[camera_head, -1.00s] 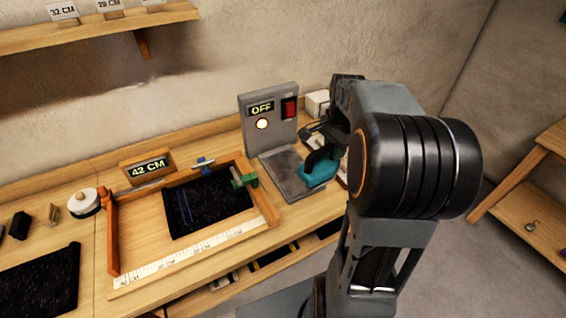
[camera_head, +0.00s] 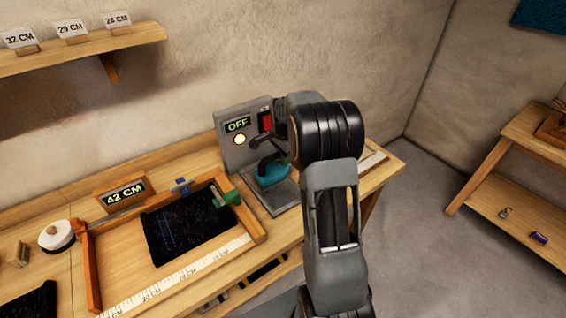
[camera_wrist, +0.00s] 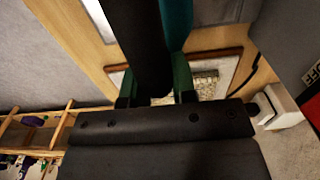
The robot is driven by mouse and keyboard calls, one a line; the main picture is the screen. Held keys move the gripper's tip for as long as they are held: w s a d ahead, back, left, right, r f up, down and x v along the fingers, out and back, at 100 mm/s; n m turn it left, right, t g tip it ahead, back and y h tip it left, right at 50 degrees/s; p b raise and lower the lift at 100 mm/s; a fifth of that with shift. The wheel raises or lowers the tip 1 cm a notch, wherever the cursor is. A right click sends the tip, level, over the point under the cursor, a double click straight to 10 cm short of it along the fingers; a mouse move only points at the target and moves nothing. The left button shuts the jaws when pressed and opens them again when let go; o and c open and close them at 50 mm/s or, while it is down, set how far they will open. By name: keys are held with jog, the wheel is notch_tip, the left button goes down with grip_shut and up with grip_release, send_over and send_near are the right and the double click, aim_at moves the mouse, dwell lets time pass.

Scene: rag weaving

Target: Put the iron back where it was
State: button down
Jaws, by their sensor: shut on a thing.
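The iron (camera_head: 271,173) is teal with a black handle. In the head view it is over the grey base plate (camera_head: 283,197) of the stand marked OFF; I cannot tell whether it touches the plate. My gripper (camera_wrist: 155,88) is shut on the iron's black handle (camera_wrist: 147,40) in the wrist view, with a green finger on each side. A strip of the teal body (camera_wrist: 177,20) shows beside the handle. In the head view my arm partly hides the gripper and the stand's right side.
The stand's upright panel (camera_head: 229,151) has an OFF sign, a round lamp and a red switch. A wooden frame (camera_head: 91,265) with dark cloth (camera_head: 188,222) and a 42 CM sign (camera_head: 124,194) lies to the left. A white box (camera_wrist: 272,106) shows in the wrist view.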

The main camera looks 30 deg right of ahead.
jog(key=shift+w+a+f, duration=0.1)
jog(key=shift+w+f, duration=0.25)
jog(key=shift+f, duration=1.5)
jog(key=shift+f, duration=0.1)
jog(key=c, duration=0.9)
grip_release()
jog(key=shift+f, duration=0.1)
